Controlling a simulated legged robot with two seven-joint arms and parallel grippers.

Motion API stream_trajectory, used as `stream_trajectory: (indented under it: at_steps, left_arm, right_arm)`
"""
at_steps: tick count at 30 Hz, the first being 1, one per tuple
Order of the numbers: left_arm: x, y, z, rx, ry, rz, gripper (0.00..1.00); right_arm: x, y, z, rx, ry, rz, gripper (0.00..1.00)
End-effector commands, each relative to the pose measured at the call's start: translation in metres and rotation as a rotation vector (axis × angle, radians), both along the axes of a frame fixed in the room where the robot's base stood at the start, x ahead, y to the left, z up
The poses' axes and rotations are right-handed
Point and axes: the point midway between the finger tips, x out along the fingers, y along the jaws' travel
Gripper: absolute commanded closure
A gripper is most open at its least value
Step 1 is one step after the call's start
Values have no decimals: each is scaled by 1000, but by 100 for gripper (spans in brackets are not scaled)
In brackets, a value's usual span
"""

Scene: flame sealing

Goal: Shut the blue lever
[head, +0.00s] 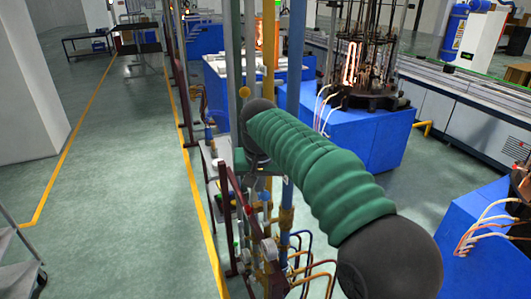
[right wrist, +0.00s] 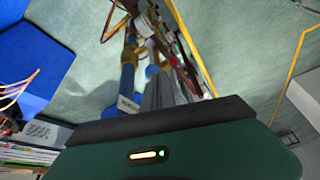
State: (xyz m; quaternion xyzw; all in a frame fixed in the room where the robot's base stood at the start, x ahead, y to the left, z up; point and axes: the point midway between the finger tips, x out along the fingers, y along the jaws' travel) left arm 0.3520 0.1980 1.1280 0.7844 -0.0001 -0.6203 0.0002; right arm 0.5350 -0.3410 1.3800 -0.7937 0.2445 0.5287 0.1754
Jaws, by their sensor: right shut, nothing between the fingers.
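My right arm crosses the head view from the lower right, with a green ribbed sleeve and dark round joints. My right gripper (head: 262,168) is partly hidden behind the arm, beside the upright pipes; it is shut and empty. A blue pipe (head: 287,192) with brass fittings runs down past it, and this pipe also shows in the right wrist view (right wrist: 128,82). I cannot clearly pick out the blue lever among the small fittings, so its position and any contact with it cannot be told. My left gripper is not in view.
Yellow (head: 268,60) and grey pipes stand close by the right gripper. A dark red frame (head: 236,190) and several thin curved pipes crowd the space below. Blue machine bases (head: 365,135) stand behind to the right. The green floor (head: 120,200) on the left is clear.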

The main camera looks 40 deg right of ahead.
Motion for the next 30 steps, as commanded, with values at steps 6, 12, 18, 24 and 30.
stream_trajectory:
  at_steps: [6,12,18,24,30]
  left_arm:
    - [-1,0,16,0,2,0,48]
    - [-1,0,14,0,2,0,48]
    - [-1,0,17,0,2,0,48]
    - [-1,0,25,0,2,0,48]
    - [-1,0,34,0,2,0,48]
  right_arm:
    - [2,-21,49,2,-23,-92,100]
    - [2,-21,47,1,-23,-89,100]
    - [5,-24,37,1,-22,-89,100]
    - [17,-32,2,2,-19,-87,100]
    - [29,-41,-30,1,-21,-88,100]
